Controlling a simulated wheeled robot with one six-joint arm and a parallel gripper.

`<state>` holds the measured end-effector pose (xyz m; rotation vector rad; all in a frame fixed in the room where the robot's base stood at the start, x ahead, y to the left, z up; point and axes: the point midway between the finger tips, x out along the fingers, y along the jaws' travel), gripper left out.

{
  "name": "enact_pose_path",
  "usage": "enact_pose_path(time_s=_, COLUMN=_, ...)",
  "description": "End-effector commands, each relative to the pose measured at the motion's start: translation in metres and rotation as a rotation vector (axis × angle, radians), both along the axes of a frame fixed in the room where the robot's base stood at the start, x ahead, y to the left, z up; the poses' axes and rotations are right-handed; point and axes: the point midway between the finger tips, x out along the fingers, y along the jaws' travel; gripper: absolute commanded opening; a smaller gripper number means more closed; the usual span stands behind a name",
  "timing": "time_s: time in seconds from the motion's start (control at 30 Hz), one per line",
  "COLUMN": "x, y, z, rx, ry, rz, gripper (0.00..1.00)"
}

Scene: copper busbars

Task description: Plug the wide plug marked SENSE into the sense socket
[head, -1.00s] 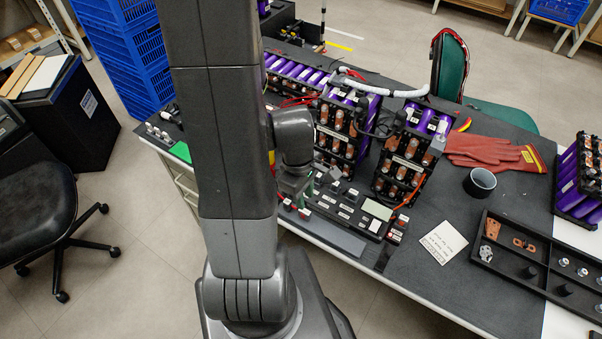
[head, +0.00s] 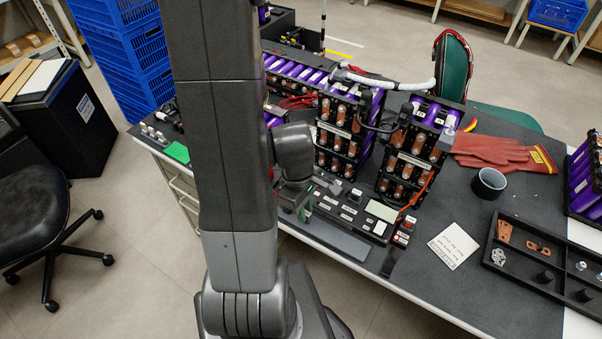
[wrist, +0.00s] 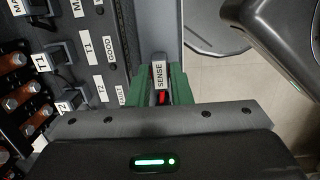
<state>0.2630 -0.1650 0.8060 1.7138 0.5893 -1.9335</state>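The plug marked SENSE (wrist: 159,76) is between the green fingers of my gripper (wrist: 160,88) in the wrist view, its white label facing up and a red patch below the label. The fingers appear closed against its sides. In the head view my gripper (head: 299,200) is at the near edge of the bench, left of the labelled panel (head: 352,212), and the plug is hidden there. In the wrist view the dark panel (wrist: 114,72) lies left of the plug, with T1, T2, GOOD and FAULT labels. I cannot make out the sense socket.
Battery modules with copper busbars (head: 410,160) stand behind the panel. Right of them lie red gloves (head: 490,150), a tape roll (head: 489,183), a note card (head: 454,245) and a parts tray (head: 500,272). The bench between panel and tray is mostly clear.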

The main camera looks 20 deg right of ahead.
Motion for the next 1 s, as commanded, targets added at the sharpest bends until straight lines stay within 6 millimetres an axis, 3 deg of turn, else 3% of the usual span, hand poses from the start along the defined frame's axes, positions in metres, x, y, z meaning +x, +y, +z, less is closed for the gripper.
enact_pose_path(time_s=0.27, x=0.0, y=0.0, z=0.007, rx=0.0, ry=0.0, rz=0.0, gripper=0.02)
enact_pose_path(time_s=0.6, x=0.0, y=0.0, z=0.04, rx=0.0, ry=-0.001, rz=0.0, gripper=0.02)
enact_pose_path(time_s=1.0, x=0.0, y=0.0, z=0.041, rx=0.0, ry=0.0, rz=0.0, gripper=0.02)
